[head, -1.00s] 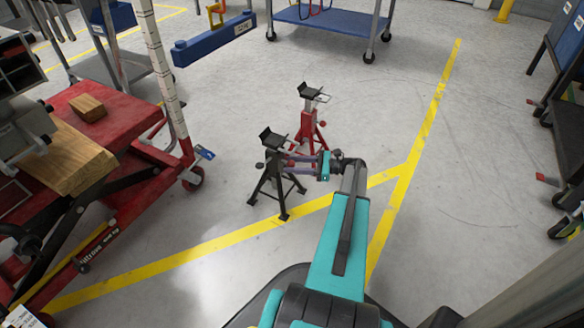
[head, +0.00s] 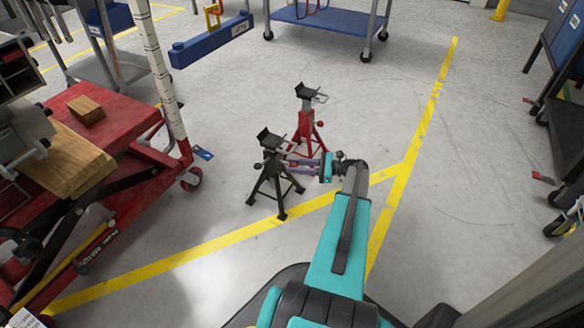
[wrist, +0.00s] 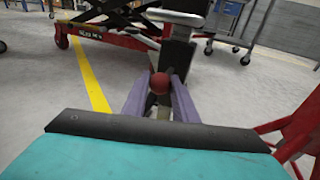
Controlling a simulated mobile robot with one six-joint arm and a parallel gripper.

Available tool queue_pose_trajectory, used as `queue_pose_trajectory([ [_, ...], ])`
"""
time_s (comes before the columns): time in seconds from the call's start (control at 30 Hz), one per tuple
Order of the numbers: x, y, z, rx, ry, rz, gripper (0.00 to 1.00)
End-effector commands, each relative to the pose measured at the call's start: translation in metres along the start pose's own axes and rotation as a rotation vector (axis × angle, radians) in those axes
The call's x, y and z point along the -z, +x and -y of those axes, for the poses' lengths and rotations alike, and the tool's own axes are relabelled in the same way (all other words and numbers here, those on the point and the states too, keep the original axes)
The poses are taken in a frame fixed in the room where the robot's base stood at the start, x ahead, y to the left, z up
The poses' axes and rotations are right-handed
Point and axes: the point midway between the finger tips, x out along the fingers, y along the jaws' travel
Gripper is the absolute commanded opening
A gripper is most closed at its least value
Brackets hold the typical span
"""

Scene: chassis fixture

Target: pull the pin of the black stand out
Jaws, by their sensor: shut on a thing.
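The black stand (head: 272,178) stands upright on the floor in the head view, its saddle on top. In the wrist view its dark post (wrist: 178,58) rises behind the fingertips. The pin's dark red ball knob (wrist: 160,84) sits between the two purple fingers in the wrist view. My gripper (head: 293,163) reaches the stand from the right, and its fingers also show in the wrist view (wrist: 159,78). It is shut on the knob. The pin's shaft is hidden behind the knob, so I cannot tell how deep it sits.
A red stand (head: 307,128) stands close behind the black one. A red lift table (head: 108,125) with wooden blocks is at the left. A blue cart (head: 330,18) is at the back.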

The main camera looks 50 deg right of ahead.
Motion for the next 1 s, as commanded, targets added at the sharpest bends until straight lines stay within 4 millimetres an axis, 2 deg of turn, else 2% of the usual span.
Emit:
queue_pose_trajectory([
  [0.03, 0.0, 0.0, -0.005, -0.012, 0.002, 0.0, 0.03],
  [0.73, 0.003, -0.021, -0.014, -0.013, 0.004, -0.002, 0.03],
  [0.77, 0.004, -0.021, -0.014, -0.014, 0.004, -0.002, 0.31],
  [1.0, 0.003, -0.021, -0.011, -0.008, 0.002, -0.001, 0.71],
])
